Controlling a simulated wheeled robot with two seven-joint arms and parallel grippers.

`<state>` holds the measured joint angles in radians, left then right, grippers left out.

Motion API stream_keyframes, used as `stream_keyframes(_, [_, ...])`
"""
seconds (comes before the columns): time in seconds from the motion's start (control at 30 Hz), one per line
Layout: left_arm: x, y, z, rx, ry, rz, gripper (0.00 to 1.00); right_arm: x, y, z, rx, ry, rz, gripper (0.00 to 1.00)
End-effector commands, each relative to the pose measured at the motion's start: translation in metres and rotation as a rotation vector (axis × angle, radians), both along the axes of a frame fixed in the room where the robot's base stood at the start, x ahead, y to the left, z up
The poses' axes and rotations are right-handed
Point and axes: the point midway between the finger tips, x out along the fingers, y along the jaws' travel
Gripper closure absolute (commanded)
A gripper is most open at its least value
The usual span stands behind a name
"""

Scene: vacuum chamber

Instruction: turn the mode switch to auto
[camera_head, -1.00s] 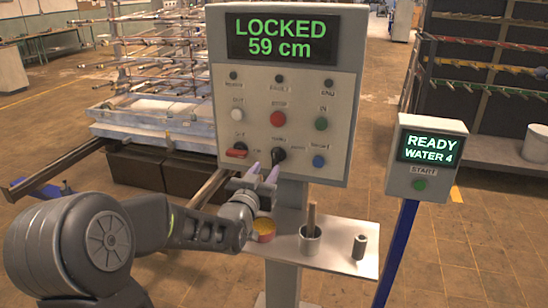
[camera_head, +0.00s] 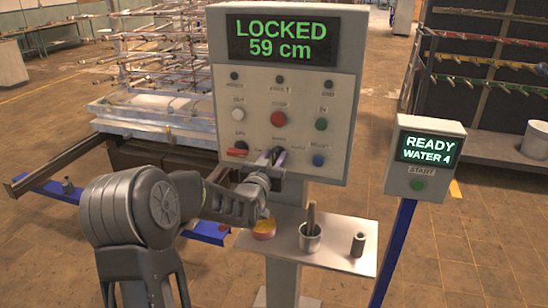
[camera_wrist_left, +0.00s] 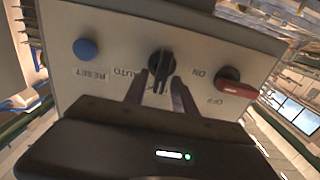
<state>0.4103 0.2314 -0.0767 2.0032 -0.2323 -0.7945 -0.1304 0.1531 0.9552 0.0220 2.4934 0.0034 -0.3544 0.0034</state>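The mode switch is a black rotary knob (camera_wrist_left: 161,63) on the light panel, with an AUTO label beside it, upside down in the left wrist view. In the head view my gripper mostly covers it. My left gripper (camera_head: 271,157) is at the panel's lower middle. In the left wrist view its two fingers (camera_wrist_left: 160,78) are apart, with their tips at either side of the knob's lower part. I cannot tell whether they touch it. The display (camera_head: 283,40) reads LOCKED 59 cm. My right gripper is not in view.
Close by are a red-handled switch (camera_head: 237,152) and a blue button (camera_head: 318,160) marked RESET. Below, a shelf (camera_head: 335,258) holds a grey cup (camera_head: 310,240) and a small cylinder (camera_head: 358,245); a yellow-filled bowl (camera_head: 263,230) is at its left. A START box (camera_head: 428,160) stands right.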

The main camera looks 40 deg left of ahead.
Motion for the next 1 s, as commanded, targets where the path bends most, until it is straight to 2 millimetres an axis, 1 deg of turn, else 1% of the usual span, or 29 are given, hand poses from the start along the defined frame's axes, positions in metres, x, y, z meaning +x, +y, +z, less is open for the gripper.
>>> stream_keyframes(0.03, [-0.0001, -0.0001, 0.0, 0.0, 0.0, 0.0, 0.73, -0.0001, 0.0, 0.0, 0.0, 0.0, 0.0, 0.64])
stream_keyframes(0.07, [-0.0001, -0.0001, 0.0001, 0.0, 0.0, 0.0, 0.75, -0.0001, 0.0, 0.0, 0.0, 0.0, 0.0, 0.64])
stream_keyframes(0.37, [-0.0002, -0.0002, 0.0001, 0.0, 0.0, 0.0, 1.0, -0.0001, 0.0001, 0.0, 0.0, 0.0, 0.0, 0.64])
stream_keyframes(0.77, [-0.0001, -0.0003, 0.0001, 0.001, 0.0, -0.001, 1.0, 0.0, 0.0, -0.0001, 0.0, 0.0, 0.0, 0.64])
stream_keyframes(1.0, [0.0002, -0.001, -0.0015, 0.025, 0.008, -0.001, 1.0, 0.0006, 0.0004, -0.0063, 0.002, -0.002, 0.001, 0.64])
